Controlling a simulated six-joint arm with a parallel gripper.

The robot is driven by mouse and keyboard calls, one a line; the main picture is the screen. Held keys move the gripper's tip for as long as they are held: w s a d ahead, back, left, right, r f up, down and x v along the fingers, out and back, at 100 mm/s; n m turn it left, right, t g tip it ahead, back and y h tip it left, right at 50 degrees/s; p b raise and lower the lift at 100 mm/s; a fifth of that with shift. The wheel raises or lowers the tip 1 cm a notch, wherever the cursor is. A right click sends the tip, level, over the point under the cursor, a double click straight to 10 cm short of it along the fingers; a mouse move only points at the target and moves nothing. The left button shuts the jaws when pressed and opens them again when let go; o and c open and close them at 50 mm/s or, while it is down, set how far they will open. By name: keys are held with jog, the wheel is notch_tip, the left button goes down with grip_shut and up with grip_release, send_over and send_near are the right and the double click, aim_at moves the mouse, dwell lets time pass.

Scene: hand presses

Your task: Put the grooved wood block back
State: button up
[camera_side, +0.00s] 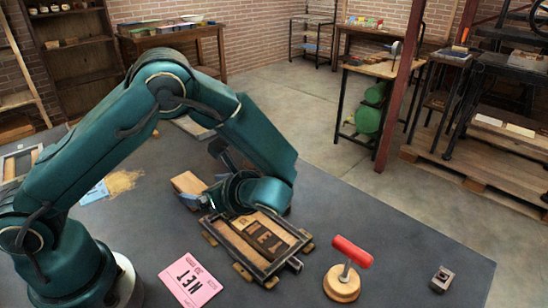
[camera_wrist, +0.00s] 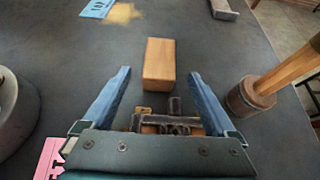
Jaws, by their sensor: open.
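A light wooden block (camera_side: 187,182) lies on the dark tabletop, just left of the press in the side view. My gripper (camera_wrist: 159,74) is open and empty. In the side view my gripper (camera_side: 208,200) is low beside the block, close to the press, and hides part of both.
A red-handled tool (camera_side: 351,252) on a round wooden base stands right of the press. A pink card (camera_side: 190,281) lies in front. A small metal block (camera_side: 442,279) sits near the right edge.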

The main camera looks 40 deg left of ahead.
jog(key=v, duration=0.3)
jog(key=shift+d, duration=0.15)
jog(key=shift+d+r, duration=0.15)
jog(key=shift+r, duration=0.05)
jog(key=shift+s+r+n+h, duration=0.25)
jog(key=shift+r+n+h, duration=0.05)
jog(key=shift+n, duration=0.1)
jog(key=s+d+r+n+t+h, duration=0.5)
jog(key=s+r+n+h, duration=0.4)
jog(key=n, duration=0.8)
jog(key=h, duration=0.2)
jog(key=shift+t+h, duration=0.3)
